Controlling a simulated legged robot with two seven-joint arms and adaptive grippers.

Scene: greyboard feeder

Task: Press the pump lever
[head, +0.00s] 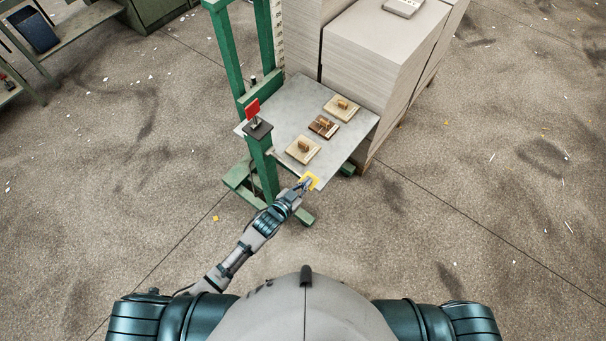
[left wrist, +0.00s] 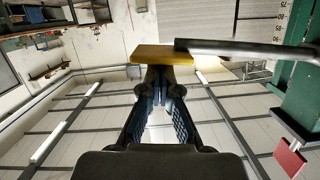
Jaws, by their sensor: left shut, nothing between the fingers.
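The pump lever shows as a yellow pad (head: 312,179) at the near corner of the grey lift table in the head view. In the left wrist view the yellow pad (left wrist: 155,54) sits on the end of a grey metal bar (left wrist: 235,49), just past my fingertips. My left gripper (head: 303,184) is shut and empty, with its tips right at the pad. The left wrist view also shows the closed fingers (left wrist: 159,76). I cannot tell whether they touch the pad. My right gripper is out of view.
The grey table plate (head: 345,155) carries several small wooden blocks with handles. A green frame (head: 268,180) with a red plate (head: 252,109) stands at its left. Tall greyboard stacks (head: 372,75) stand behind. The floor to the right is mostly clear.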

